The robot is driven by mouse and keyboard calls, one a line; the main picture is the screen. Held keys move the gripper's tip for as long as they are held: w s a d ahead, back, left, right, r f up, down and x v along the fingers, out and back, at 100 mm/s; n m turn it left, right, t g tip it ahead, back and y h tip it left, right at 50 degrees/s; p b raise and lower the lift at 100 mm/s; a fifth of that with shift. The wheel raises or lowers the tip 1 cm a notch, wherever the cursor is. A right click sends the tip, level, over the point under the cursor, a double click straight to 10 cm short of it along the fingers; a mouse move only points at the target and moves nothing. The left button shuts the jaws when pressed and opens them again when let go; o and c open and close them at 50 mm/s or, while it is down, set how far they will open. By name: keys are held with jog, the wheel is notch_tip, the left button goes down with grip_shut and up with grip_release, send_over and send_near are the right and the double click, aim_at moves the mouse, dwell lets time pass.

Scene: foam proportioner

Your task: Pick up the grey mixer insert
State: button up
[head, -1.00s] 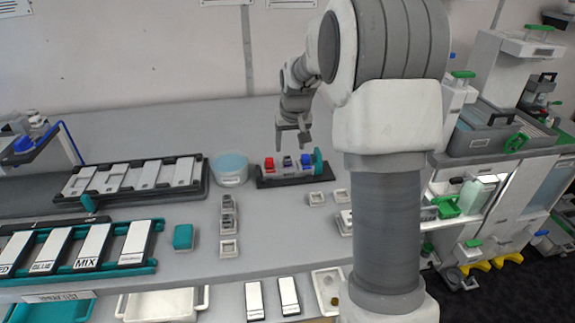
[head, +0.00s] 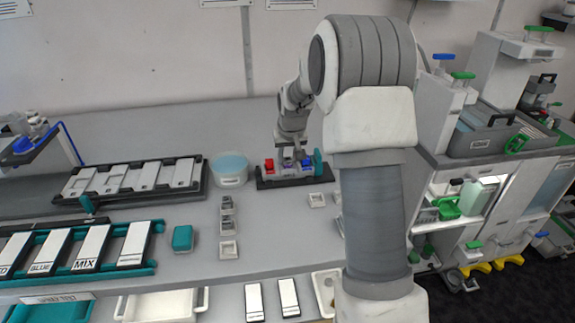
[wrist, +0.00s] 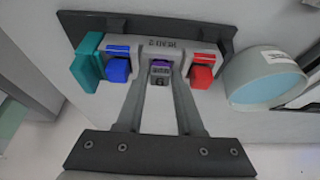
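The proportioner block stands on a dark base (head: 266,183) at the back of the bench. It carries a red block (wrist: 201,77), a blue block (wrist: 118,69) and a teal plate (wrist: 88,62). Between the red and blue blocks sits a small grey piece with a purple top (wrist: 160,72), which looks like the mixer insert. In the wrist view my gripper (wrist: 158,88) is open, with a finger on either side of this piece. I cannot tell whether the fingers touch it. In the head view my gripper (head: 293,158) points down over the block and partly hides it.
A round tub with a blue top (head: 230,168) stands just left of the block. Small white square holders (head: 229,250) stand in front. A rack with white panels (head: 130,180) is at left.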

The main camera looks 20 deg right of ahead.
grip_shut()
jog(key=shift+r, duration=0.1)
